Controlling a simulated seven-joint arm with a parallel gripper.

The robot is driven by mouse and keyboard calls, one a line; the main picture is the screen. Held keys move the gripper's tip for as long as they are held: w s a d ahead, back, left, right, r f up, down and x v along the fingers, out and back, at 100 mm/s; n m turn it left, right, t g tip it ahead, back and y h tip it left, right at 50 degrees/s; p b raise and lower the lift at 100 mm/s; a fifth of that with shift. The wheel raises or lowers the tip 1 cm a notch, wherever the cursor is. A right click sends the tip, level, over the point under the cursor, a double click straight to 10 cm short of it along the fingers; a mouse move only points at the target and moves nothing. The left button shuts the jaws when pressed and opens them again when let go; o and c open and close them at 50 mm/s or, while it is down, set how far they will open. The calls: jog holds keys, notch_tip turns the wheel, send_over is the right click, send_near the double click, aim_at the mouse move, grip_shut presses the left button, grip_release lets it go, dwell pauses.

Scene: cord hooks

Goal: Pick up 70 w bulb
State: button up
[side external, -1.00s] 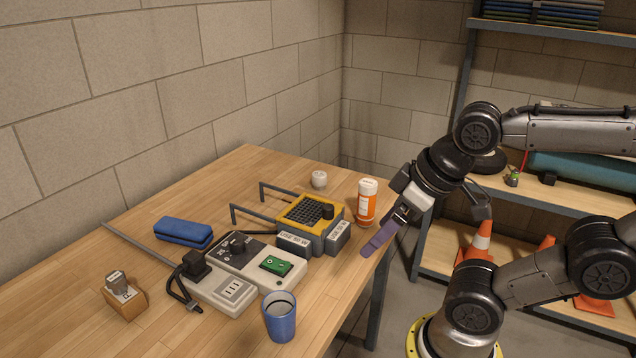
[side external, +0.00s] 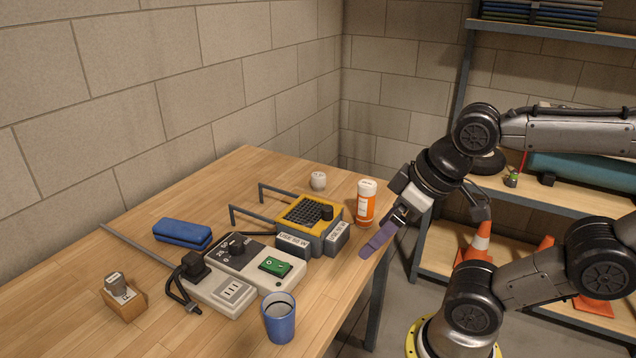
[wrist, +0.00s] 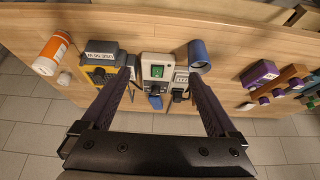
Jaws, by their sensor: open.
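A small grey bulb-shaped object with a label (side external: 116,284) stands in an open brown box (side external: 126,305) at the table's near left; its wattage is too small to read. A small whitish rounded object (side external: 318,181) sits at the back of the table; I cannot tell whether it is a bulb. My gripper (side external: 378,241) hangs at the table's right edge, far from the brown box. In the wrist view its two purple fingers (wrist: 162,76) are spread apart with nothing held between them.
A yellow-grey unit (side external: 312,214) with a block labelled "USE 50 W" (side external: 293,243), an orange bottle (side external: 366,203), a grey power box (side external: 228,255), a blue case (side external: 183,233) and a blue cup (side external: 280,318) crowd the table. Bare wood lies at the left front.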

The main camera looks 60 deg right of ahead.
jog(key=w+d+r+m+h, duration=0.1)
jog(key=w+d+r+m, duration=0.3)
jog(key=w+r, duration=0.8)
jog(key=w+d+r+m, duration=0.1)
jog(key=w+d+r, duration=0.15)
jog(key=w, duration=0.35)
jog(key=m+g+h, duration=0.2)
jog(key=m+g, duration=0.2)
jog(key=m, duration=0.2)
send_over(319, 174)
jog(key=a, duration=0.2)
jog(key=f, duration=2.7)
jog(key=shift+s, duration=0.4)
jog(key=shift+x, duration=3)
grip_shut()
jog(key=shift+r, duration=0.1)
